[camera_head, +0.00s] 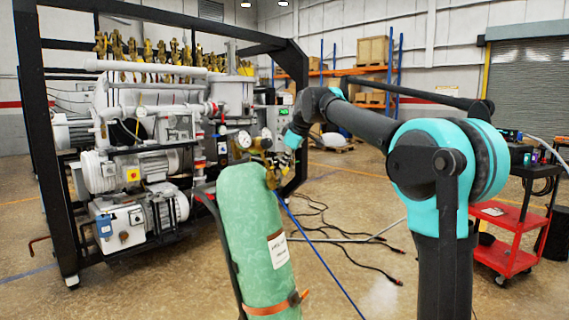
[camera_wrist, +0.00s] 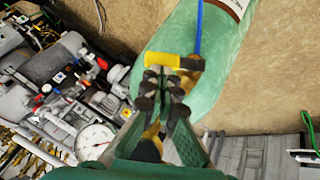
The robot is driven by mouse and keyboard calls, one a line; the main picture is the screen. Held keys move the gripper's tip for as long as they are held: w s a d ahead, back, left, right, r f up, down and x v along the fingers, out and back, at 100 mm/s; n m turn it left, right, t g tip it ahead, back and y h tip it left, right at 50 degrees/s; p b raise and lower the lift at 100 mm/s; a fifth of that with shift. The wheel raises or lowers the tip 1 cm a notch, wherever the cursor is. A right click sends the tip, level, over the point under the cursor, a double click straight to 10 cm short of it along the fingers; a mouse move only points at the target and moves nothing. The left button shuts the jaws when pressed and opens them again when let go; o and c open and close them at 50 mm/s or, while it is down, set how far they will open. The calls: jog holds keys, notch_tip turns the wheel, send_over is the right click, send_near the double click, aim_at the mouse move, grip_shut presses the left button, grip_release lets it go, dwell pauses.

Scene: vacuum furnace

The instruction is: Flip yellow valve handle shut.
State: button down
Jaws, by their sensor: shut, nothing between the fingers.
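The yellow valve handle (camera_wrist: 157,60) shows in the wrist view as a short bar lying crosswise, beside a brass fitting (camera_wrist: 191,66) at the top of the green gas cylinder (camera_wrist: 229,55). My gripper (camera_wrist: 161,74) is shut and empty, its fingertips right at the handle's near edge. I cannot tell whether they touch it. In the head view the green cylinder (camera_head: 255,240) stands in front, with a brass regulator and gauges (camera_head: 244,139) at its top. My gripper (camera_head: 284,158) is just right of the regulator there, small and partly hidden. The handle is not clear in that view.
The vacuum furnace frame (camera_head: 58,150) with pumps and pipes stands behind and left. A blue hose (camera_head: 325,264) runs from the valve to the floor, where dark cables (camera_head: 340,245) lie. A red cart (camera_head: 500,235) stands at right.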

jog(key=shift+w+d+f+m+g+y, duration=0.4)
jog(key=shift+w+d+f+m+g, duration=0.25)
jog(key=shift+m+g, duration=0.35)
jog(key=shift+w+f, duration=0.15)
jog(key=shift+f, duration=0.05)
jog(key=shift+r, duration=0.15)
